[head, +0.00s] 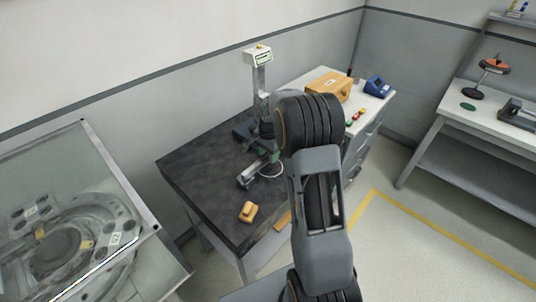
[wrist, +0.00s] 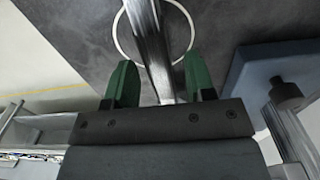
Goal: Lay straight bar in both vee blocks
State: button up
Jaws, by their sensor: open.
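My gripper (head: 273,158) is over the dark-topped table in the head view, beside the upright stand. In the wrist view its two green fingers (wrist: 153,83) are apart. A long shiny metal piece (wrist: 150,40), which looks like the straight bar, runs between them and crosses a white ring on the dark top. I cannot tell whether the fingers touch it. In the head view a grey elongated metal piece (head: 249,175) lies just left of my gripper. I cannot make out two separate vee blocks; my arm hides part of this area.
The upright stand (head: 261,82) with a display rises behind my gripper. A small orange block (head: 248,211) lies near the dark table's front (head: 205,165). An orange box (head: 329,86) and a blue device (head: 377,86) stand on the cabinet behind. The table's left part is clear.

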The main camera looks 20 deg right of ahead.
aim_at(268, 154)
notch_tip(268, 154, up, 11)
jog(key=s+a+r+n+t, duration=0.2)
jog(key=s+a+r+n, duration=0.35)
jog(key=s, duration=0.45)
jog(key=s+a+f+n+t, duration=0.1)
jog(key=s+a+f+n, duration=0.1)
jog(key=s+n, duration=0.2)
jog(key=s+a+f+n+t, duration=0.1)
jog(key=s+a+n, duration=0.2)
jog(key=s, duration=0.5)
jog(key=shift+s+a+f+n+b, duration=0.2)
jog(key=shift+s+f+n+b, duration=0.15)
jog(key=shift+n, duration=0.3)
